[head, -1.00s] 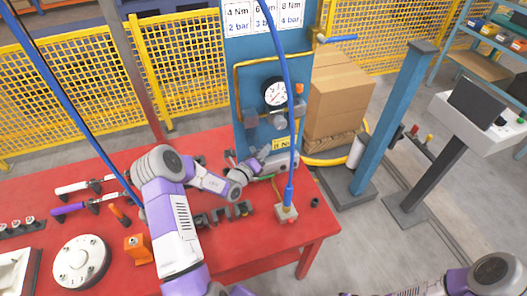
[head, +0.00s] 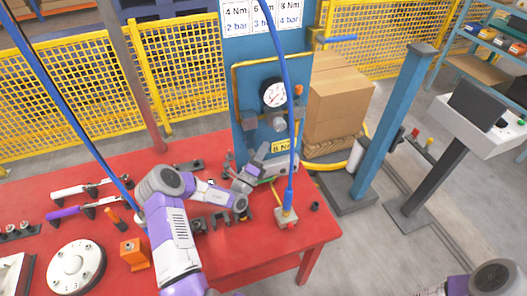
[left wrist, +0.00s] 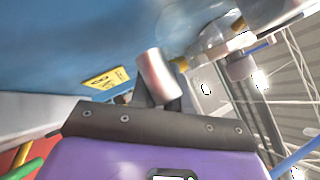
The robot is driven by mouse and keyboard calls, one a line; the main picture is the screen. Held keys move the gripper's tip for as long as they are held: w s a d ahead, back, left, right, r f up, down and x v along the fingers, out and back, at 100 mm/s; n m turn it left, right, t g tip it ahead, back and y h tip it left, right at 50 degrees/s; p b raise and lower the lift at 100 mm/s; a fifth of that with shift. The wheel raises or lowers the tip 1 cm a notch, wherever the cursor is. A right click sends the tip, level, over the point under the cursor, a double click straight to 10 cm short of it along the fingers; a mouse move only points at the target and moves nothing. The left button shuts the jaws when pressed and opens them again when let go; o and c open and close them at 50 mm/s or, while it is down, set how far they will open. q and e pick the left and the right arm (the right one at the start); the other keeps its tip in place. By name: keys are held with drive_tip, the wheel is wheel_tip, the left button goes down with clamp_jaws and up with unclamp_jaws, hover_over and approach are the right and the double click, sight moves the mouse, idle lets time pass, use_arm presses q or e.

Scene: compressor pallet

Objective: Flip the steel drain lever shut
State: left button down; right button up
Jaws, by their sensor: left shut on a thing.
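The steel drain lever (left wrist: 155,77) shows in the left wrist view as a short, shiny cylindrical piece in front of the blue panel, at my fingertips. My left gripper (head: 260,154) is at the lower part of the blue panel (head: 245,92) in the head view, pointing up and away. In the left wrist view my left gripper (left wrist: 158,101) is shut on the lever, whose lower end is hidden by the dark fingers. The gripper covers the lever in the head view, so its exact angle cannot be told there. My right gripper is out of view.
A pressure gauge (head: 274,93) and fittings sit on the panel above the gripper. A blue hose (head: 292,130) runs down to a small box (head: 286,217) on the red table (head: 240,255). Dark blocks and an orange block (head: 134,252) lie near my left arm.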

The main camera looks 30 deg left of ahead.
use_arm(q)
drive_tip(key=shift+a+r, duration=0.25)
drive_tip(key=shift+r, duration=0.1)
drive_tip(key=c, duration=1.2)
unclamp_jaws()
drive_tip(key=shift+f, duration=0.15)
drive_tip(key=shift+d, duration=0.1)
